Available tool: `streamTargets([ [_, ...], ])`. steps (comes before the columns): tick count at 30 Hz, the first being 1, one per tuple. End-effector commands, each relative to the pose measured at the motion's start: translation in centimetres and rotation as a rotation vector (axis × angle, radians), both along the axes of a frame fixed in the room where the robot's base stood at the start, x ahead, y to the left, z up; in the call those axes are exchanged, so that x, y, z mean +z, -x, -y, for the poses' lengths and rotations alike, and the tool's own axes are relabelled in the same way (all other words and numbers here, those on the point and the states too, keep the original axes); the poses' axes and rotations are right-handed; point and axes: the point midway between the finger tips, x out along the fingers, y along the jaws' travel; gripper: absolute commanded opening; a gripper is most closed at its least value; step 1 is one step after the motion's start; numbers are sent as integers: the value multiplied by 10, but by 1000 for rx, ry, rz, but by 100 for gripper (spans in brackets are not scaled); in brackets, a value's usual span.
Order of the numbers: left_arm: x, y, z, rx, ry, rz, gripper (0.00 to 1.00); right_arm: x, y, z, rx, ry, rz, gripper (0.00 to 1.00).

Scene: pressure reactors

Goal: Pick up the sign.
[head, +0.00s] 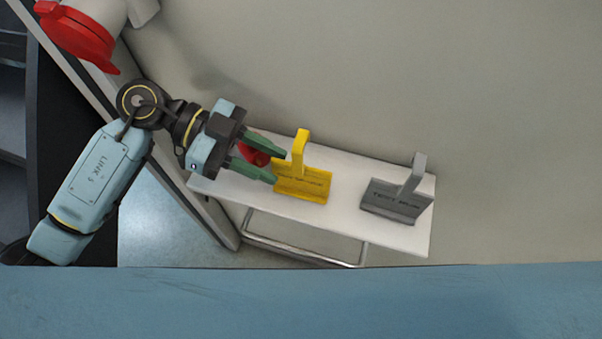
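Two signs stand on a white shelf (345,222) against the wall. The yellow sign (303,185) has an upright handle and dark lettering too small to read. The grey sign (394,198) has the same shape and stands at the shelf's right end. A red object (254,150) lies partly hidden behind my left gripper (280,167). My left gripper is open, its green fingers pointing right, with the tips at the left edge of the yellow sign. Nothing shows held between the fingers. My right gripper is not in view.
A red-and-white fixture (80,32) sits at the top left. A metal rail (303,251) runs below the shelf's front. A blue surface (300,302) spans the bottom. The shelf between the two signs is clear.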

Motion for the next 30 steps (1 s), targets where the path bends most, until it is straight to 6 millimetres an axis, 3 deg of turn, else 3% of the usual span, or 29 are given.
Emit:
streamTargets([
  [12, -17, 16, 51, 0, 2, -1, 33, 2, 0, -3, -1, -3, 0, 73],
  [20, -19, 16, 55, 1, 0, 0, 33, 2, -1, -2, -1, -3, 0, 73],
  [28, -19, 16, 54, 1, 0, 0, 1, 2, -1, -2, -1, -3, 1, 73],
  [30, -19, 16, 54, 1, 0, 0, 0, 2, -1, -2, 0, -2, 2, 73],
])
